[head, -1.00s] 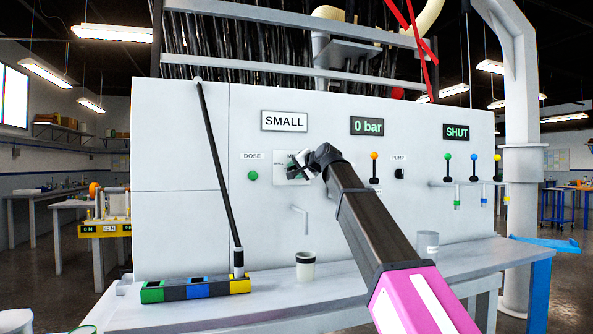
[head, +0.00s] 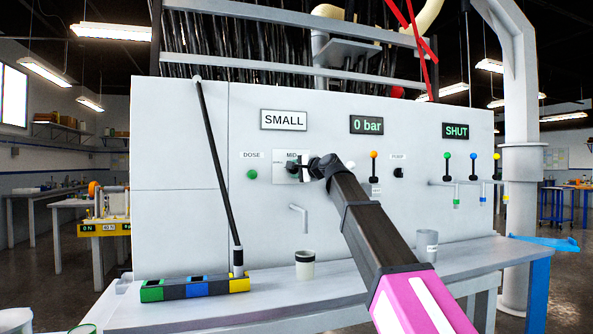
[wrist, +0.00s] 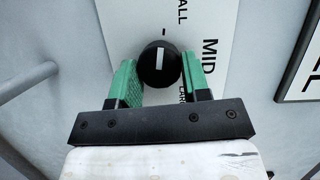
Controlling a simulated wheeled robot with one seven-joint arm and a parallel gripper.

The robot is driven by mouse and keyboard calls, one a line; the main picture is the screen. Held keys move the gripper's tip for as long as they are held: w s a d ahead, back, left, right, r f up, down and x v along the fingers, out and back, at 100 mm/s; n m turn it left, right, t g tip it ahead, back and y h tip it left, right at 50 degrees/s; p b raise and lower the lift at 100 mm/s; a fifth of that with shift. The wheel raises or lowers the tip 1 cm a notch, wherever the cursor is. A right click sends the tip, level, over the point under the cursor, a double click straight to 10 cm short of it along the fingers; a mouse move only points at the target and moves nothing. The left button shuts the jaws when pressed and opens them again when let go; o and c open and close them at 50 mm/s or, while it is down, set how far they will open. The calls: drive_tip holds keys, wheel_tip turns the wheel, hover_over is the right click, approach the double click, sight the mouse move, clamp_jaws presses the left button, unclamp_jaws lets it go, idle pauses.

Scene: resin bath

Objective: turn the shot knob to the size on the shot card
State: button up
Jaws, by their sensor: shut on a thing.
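The black shot knob (wrist: 159,68) sits between the two green finger pads of my gripper (wrist: 158,83) in the wrist view. My gripper is shut on it. The knob's white line points up in that view, in line with a short dark tick on the plate near the partly cut-off SMALL label. MID (wrist: 210,60) is printed to the right, and a partly covered LARGE label lies lower. In the head view, my gripper (head: 311,172) is at the knob plate (head: 287,171) and hides most of the knob. The shot card (head: 284,120) above reads SMALL.
A green DOSE button (head: 252,174) is left of the plate. An orange-topped lever (head: 374,165) and a black knob (head: 399,173) are to the right. A spout (head: 299,215) and a cup (head: 305,265) are below. Displays read 0 bar (head: 367,125) and SHUT (head: 456,131).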

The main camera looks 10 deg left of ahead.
idle(0.3)
drive_tip(key=o, duration=0.9)
drive_tip(key=shift+o, duration=0.2)
drive_tip(key=shift+s+d, duration=0.1)
drive_tip(key=shift+d, duration=0.05)
drive_tip(key=v, duration=1)
drive_tip(key=shift+d, duration=0.2)
drive_tip(key=shift+s, duration=0.15)
